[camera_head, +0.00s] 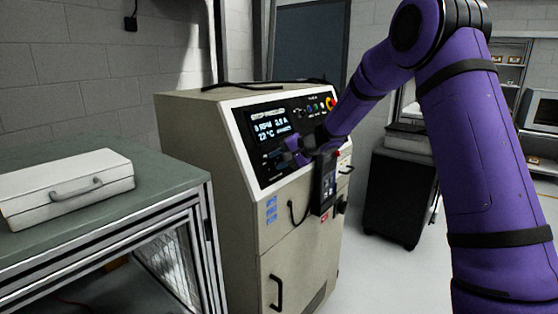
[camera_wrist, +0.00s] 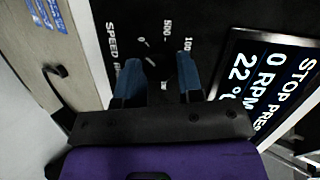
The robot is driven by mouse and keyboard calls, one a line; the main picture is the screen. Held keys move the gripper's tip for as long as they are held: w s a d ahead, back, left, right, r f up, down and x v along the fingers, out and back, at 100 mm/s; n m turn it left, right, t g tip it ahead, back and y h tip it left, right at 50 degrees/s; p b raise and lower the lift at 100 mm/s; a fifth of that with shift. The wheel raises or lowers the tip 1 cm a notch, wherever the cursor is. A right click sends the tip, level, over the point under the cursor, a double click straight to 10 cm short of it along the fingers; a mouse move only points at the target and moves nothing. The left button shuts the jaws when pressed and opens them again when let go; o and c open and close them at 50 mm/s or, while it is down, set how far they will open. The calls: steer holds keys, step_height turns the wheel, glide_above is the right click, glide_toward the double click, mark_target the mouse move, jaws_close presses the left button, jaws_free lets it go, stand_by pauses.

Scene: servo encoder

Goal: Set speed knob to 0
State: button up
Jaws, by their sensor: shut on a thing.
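The speed knob (camera_wrist: 159,70) is a dark round knob on the black panel in the wrist view. The word SPEED and the marks 0, 500 and 100-something are printed around it. My gripper (camera_wrist: 158,66) has its two blue fingers on either side of the knob, shut on it. The knob's pointer is too dark to read. In the head view my gripper (camera_head: 294,152) is at the lower part of the panel and hides the knob. The display (camera_wrist: 272,85) reads 0 RPM and 22 °C, with a partly cut-off line starting STOP PRES.
The beige cabinet (camera_head: 205,140) carries the sloped panel, with coloured buttons (camera_head: 318,106) at its upper right. A dark handheld unit (camera_head: 325,183) hangs on its front. A workbench (camera_head: 165,190) with a white case (camera_head: 66,186) stands left. A black cart (camera_head: 400,195) stands right.

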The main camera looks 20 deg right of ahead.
steer(key=o, duration=0.9)
steer(key=v, duration=1.1)
